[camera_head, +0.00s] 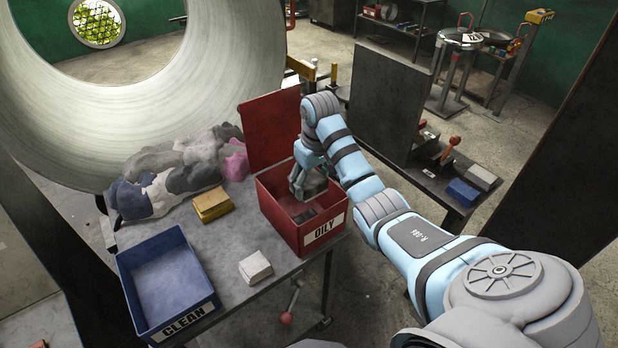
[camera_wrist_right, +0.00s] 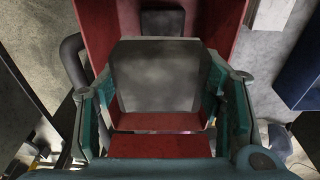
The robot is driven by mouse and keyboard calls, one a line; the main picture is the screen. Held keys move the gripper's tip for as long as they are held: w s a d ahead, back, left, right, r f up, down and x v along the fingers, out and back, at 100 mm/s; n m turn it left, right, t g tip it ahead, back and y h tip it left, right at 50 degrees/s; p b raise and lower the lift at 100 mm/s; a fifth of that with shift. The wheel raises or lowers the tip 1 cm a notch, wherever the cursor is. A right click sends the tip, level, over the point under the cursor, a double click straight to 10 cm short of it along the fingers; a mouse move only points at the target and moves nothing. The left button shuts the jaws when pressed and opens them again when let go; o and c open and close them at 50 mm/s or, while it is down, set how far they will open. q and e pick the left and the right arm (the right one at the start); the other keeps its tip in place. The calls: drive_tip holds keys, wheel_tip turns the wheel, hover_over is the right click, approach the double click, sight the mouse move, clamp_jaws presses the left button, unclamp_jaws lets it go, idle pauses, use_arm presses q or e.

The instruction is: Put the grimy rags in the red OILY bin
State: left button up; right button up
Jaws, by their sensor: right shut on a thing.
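The red OILY bin (camera_head: 282,230) stands on the table with its red lid (camera_head: 271,130) raised at the back. My right gripper (camera_head: 308,186) reaches down into its opening. In the right wrist view the gripper (camera_wrist_right: 160,100) is shut on a grey, smudged rag (camera_wrist_right: 158,75), held flat between its fingers above the bin floor. A dark rag (camera_wrist_right: 162,22) lies in the bin beyond it; it also shows in the head view (camera_head: 304,214). My left gripper is not in view.
A blue CLEAN bin (camera_head: 170,286) stands at the table's front left. A folded tan cloth (camera_head: 212,205), a folded white cloth (camera_head: 255,267) and a heap of mixed cloths (camera_head: 165,178) lie on the table. A large pale ring (camera_head: 100,130) stands behind.

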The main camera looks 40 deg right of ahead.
drive_tip(key=o, duration=1.2)
drive_tip(key=shift+r, duration=0.1)
